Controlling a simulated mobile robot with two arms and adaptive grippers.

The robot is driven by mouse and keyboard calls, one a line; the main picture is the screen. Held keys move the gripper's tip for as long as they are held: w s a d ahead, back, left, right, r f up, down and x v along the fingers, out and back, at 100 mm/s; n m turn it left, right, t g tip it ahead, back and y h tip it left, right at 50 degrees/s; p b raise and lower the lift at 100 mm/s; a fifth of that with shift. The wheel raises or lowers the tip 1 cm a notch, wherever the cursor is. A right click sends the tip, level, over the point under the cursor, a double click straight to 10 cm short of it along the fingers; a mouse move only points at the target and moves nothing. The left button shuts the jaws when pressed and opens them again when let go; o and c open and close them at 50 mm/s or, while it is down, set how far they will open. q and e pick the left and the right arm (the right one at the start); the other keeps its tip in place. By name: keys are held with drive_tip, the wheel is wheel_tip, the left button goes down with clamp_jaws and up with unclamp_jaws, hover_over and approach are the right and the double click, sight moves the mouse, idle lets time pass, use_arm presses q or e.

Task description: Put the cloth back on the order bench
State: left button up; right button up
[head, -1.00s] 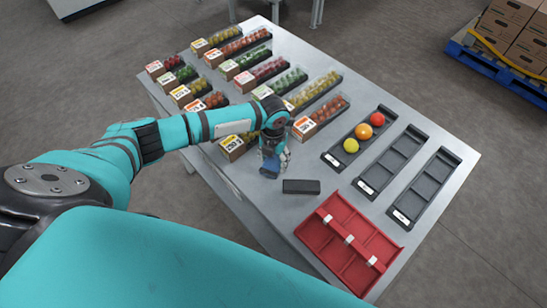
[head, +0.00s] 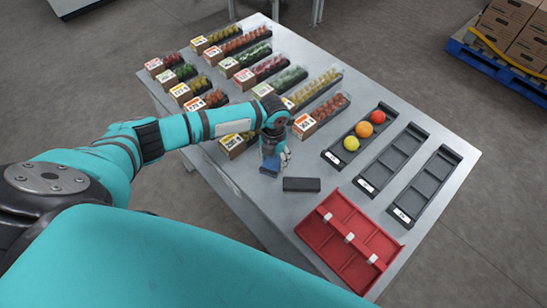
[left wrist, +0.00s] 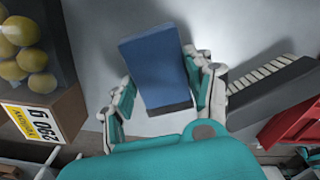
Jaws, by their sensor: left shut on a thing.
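The blue cloth (left wrist: 157,62) looks like a folded, flat block. My left gripper (left wrist: 160,95) is shut on it, with fingers on both sides of it in the left wrist view. In the head view the left gripper (head: 273,160) points down at the near part of the grey metal bench (head: 232,176), and only a bit of the blue cloth (head: 270,170) shows under it. The cloth is over the bench top, at or close to its surface; I cannot tell if it touches. My right gripper is not in view.
A dark bar (head: 301,184) with a pale ridged edge lies just right of the gripper. A red divided tray (head: 335,262) is at the near right. Black trays (head: 391,160), one holding three round fruits, lie behind.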

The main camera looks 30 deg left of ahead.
use_arm(q)
drive_tip(key=shift+f, duration=0.15)
drive_tip(key=o, duration=1.2)
drive_tip(key=c, duration=0.3)
wheel_tip(320, 180, up, 7)
drive_tip(key=p, duration=0.6)
